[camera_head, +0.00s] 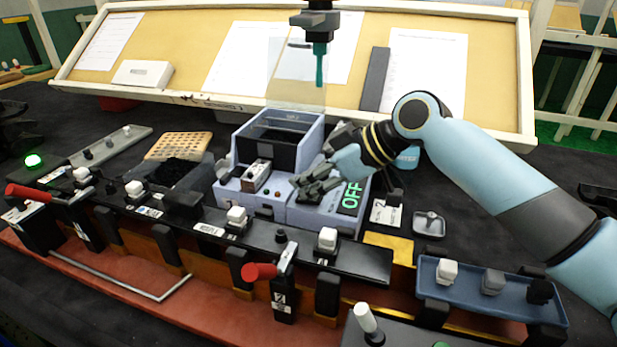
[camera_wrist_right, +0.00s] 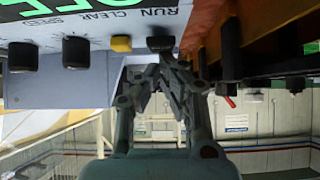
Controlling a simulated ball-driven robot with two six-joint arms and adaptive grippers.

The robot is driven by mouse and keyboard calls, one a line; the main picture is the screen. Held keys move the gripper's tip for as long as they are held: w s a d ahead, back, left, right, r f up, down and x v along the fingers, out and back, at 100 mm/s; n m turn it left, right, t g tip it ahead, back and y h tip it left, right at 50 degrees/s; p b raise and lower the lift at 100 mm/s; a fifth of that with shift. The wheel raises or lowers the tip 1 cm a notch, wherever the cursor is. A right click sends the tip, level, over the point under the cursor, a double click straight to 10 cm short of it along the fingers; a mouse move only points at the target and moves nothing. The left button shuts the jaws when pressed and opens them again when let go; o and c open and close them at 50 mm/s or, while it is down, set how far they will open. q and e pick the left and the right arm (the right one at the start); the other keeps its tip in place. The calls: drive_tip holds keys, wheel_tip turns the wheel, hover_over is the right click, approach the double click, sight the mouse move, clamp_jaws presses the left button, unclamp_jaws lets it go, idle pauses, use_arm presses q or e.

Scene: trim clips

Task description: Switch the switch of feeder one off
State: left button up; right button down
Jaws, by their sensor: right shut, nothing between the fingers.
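A blue-grey machine (camera_head: 265,205) stands mid-table with a green display (camera_head: 350,197) reading OFF. My right gripper (camera_head: 305,188) is over its front panel, left of the display. The gripper is shut and empty. In the right wrist view its fingertips (camera_wrist_right: 160,68) are close to a black switch (camera_wrist_right: 160,44) by the word RUN. I cannot tell whether they touch it. A yellow button (camera_wrist_right: 121,43) and dark knobs (camera_wrist_right: 76,52) sit beside that switch. The words CLEAR and SPEED also show. I cannot read which control belongs to feeder one. My left gripper is not in view.
A blue tray (camera_head: 430,292) with knobs is at the front right. A teal-tipped rod (camera_head: 320,65) hangs above. A sloping board (camera_head: 200,30) with papers stands behind.

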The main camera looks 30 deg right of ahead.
drive_tip(key=shift+s+d, duration=0.1)
drive_tip(key=shift+s+d, duration=0.5)
drive_tip(key=shift+s, duration=0.05)
use_arm(q)
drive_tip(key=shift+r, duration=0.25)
drive_tip(key=shift+p, duration=0.3)
use_arm(e)
drive_tip(key=shift+r+p, duration=0.3)
drive_tip(key=shift+r, duration=0.05)
drive_tip(key=r+p, duration=0.2)
drive_tip(key=d+r+p, duration=0.1)
drive_tip(key=r, duration=0.1)
drive_tip(key=shift+s, duration=0.4)
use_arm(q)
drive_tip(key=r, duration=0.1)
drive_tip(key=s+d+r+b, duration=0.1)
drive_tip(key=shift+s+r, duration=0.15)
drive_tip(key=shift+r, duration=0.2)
use_arm(e)
drive_tip(key=v, duration=0.9)
drive_tip(key=shift+s+f, duration=0.25)
drive_tip(key=shift+f, duration=0.05)
